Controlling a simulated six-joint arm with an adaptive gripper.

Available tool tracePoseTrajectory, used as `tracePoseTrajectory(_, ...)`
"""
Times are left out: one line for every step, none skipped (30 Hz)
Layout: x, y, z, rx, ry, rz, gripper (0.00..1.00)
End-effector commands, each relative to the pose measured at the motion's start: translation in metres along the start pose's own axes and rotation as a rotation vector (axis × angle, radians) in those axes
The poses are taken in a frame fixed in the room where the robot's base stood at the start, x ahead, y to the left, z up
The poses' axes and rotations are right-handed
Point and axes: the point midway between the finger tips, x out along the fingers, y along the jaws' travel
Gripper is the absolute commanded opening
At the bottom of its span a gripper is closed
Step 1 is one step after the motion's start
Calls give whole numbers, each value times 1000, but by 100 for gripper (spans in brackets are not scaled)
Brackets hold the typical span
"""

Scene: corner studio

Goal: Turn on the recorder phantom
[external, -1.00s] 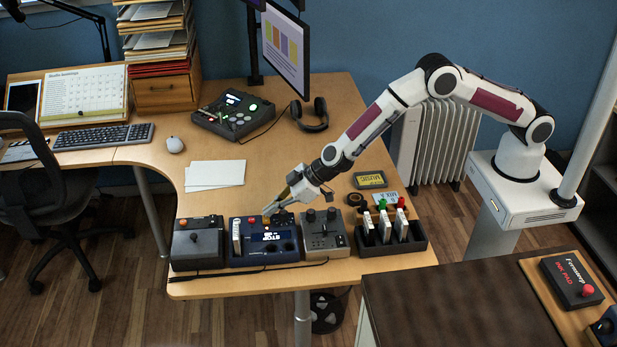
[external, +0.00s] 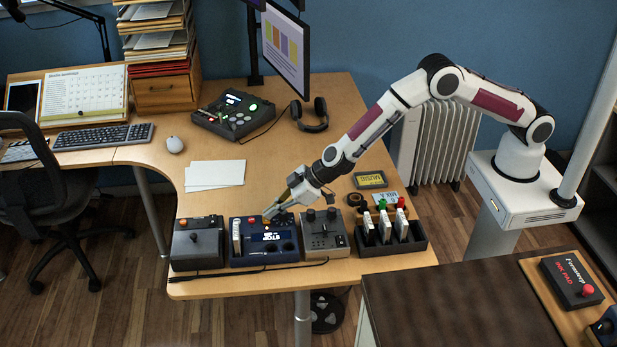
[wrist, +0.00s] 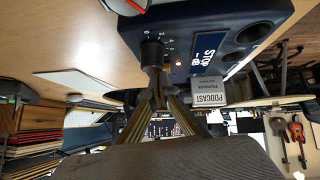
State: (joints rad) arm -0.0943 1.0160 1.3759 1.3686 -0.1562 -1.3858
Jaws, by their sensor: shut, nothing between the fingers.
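The dark blue recorder (external: 284,258) stands near the front edge of the desk. Its lit display reads STOP in the wrist view (wrist: 207,48). A black knob (wrist: 152,54) with small marks around it shows on the device there. A white label reading PODCAST and, in smaller print, what looks like Phantom (wrist: 208,92) is beside the display. My gripper (external: 269,214) is at the back of the recorder's top; its fingers are shut and empty. In the wrist view the fingertips (wrist: 159,82) are close to the knob; I cannot tell whether they touch it.
A black tray (external: 419,243) with several upright white cartridges is further right. Paper sheets (external: 216,174) lie behind, with clear desk around them.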

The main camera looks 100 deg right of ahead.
Motion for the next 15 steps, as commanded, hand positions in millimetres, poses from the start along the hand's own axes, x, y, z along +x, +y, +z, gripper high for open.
tracePoseTrajectory(-1, 0, -1, 0, 0, 0, 0)
tracePoseTrajectory(-1, 0, -1, 0, 0, 0, 0)
tracePoseTrajectory(-2, 1, -2, 0, 0, 0, 0)
tracePoseTrajectory(-2, 1, -2, 1, 0, 0, 0)
tracePoseTrajectory(-3, 1, -3, 1, 0, 0, 0)
tracePoseTrajectory(-3, 2, -4, 0, 0, 0, 0)
tracePoseTrajectory(-4, 2, -4, 0, 0, 0, 0)
tracePoseTrajectory(-5, 2, -5, 1, 0, 0, 0)
tracePoseTrajectory(-6, 2, -6, 1, 0, 0, 0)
tracePoseTrajectory(-7, 3, -7, 1, 1, 0, 0)
tracePoseTrajectory(-8, 3, -8, 2, 1, 0, 0)
tracePoseTrajectory(-10, 4, -10, 1, 1, 0, 0)
tracePoseTrajectory(-11, 4, -11, 2, 1, 0, 0)
tracePoseTrajectory(-12, 4, -12, 1, 1, 0, 0)
tracePoseTrajectory(-13, 5, -13, 2, 1, 0, 0)
